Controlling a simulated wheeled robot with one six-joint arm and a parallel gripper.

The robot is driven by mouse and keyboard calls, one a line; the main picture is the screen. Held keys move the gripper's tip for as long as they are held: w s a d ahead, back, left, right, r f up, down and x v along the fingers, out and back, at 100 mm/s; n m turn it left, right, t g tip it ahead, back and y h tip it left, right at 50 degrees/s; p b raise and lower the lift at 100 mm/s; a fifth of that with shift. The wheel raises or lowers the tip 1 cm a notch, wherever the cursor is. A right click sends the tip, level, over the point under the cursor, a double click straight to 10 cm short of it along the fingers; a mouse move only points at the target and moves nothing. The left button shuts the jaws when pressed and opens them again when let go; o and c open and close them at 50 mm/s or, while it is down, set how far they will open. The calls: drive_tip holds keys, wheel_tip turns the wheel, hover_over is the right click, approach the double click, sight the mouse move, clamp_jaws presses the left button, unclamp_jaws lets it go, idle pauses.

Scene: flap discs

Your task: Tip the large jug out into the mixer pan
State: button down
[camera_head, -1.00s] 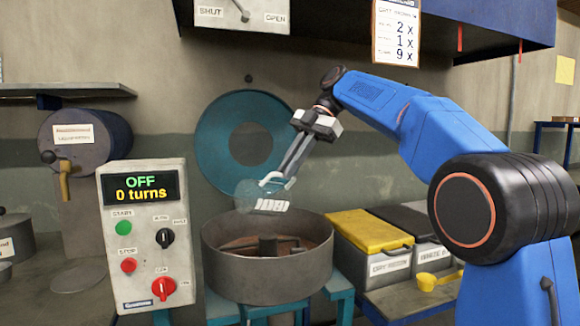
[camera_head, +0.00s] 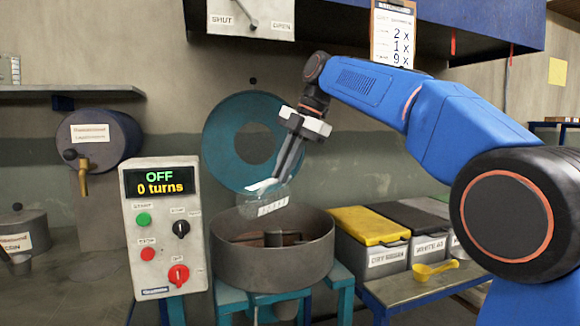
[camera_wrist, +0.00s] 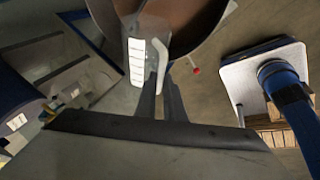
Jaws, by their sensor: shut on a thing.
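The large jug is clear, with a white handle and white marks, and hangs over the mixer pan in the head view (camera_head: 250,208). Its row of marks runs nearly level, so it appears tipped on its side. My gripper (camera_head: 277,178) is shut on the jug, at the handle on its upper side. The wrist view shows the jug (camera_wrist: 136,50) beyond my fingers (camera_wrist: 160,95). The mixer pan (camera_head: 272,268) is a grey round tub with paddles inside and a brownish interior. I cannot tell what the jug holds, and no stream shows.
The control box (camera_head: 161,225) stands left of the pan and reads OFF, 0 turns. A teal ring-shaped disc (camera_head: 222,140) is behind. Lidded bins (camera_head: 372,225) and a yellow scoop (camera_head: 436,270) are at right. A barrel with a tap (camera_head: 100,140) stands at left.

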sight(260, 210)
drive_tip(key=s+a+f+t+h, duration=0.2)
drive_tip(key=f, duration=0.1)
drive_tip(key=s+a+f+n+t+h, duration=0.1)
drive_tip(key=f+t+h, duration=0.1)
drive_tip(key=t+h, duration=0.1)
drive_tip(key=s+a+f+n+t+h, duration=0.1)
drive_tip(key=s+a+f+t+h, duration=0.1)
drive_tip(key=f, duration=0.1)
drive_tip(key=shift+s+a+f+t, duration=0.35)
drive_tip(key=shift+t, duration=0.05)
drive_tip(key=shift+w+d+f+n+t+h, duration=0.1)
drive_tip(key=shift+f+n+t+h, duration=0.05)
drive_tip(key=shift+f+t+h, duration=0.55)
drive_tip(key=shift+w+d+f+n+t+h, duration=0.1)
drive_tip(key=shift+w+f+n+t+h, duration=0.1)
drive_tip(key=shift+f+t+h, duration=0.55)
drive_tip(key=shift+w+d+f+n+t+h, duration=0.1)
drive_tip(key=shift+f+n+t+h, duration=0.05)
drive_tip(key=shift+f+t+h, duration=0.55)
